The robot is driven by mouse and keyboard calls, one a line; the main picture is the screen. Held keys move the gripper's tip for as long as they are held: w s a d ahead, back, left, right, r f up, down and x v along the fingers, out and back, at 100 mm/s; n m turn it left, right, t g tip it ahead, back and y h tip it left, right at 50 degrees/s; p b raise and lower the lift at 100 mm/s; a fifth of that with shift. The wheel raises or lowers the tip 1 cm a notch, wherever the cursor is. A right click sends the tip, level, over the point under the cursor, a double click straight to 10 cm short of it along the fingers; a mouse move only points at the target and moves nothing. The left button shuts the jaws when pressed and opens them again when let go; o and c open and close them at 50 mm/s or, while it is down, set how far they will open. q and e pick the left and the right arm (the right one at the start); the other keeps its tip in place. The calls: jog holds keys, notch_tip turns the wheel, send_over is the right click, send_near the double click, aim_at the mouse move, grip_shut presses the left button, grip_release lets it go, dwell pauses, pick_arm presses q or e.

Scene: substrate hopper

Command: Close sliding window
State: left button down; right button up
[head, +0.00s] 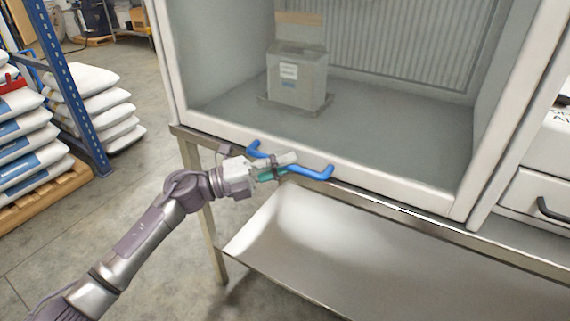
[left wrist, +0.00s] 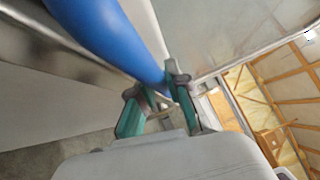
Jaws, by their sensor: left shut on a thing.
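The sliding window (head: 340,178) is on the front of a large white cabinet, and its lower rail runs along the cabinet's bottom front edge. A blue bar handle (head: 316,173) sticks out from this rail. I cannot tell from these views how far down the window is. My right gripper is not in view.
Inside the cabinet a grey box (head: 297,78) stands on a small tray. A steel bench with a lower shelf (head: 300,240) supports the cabinet. Blue racking (head: 75,95) and stacked white sacks (head: 95,95) stand at the left. A drawer unit (head: 535,195) is at the right.

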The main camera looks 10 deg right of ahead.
pick_arm(q)
jog(key=shift+f, duration=0.45)
jog(key=c, duration=1.1)
grip_release()
jog(key=shift+c, duration=0.2)
jog(key=shift+r, duration=0.1)
jog(key=s+a+f, duration=0.1)
jog(key=a, duration=1)
jog(key=shift+s+a+f, duration=0.3)
jog(key=shift+s+a, duration=0.1)
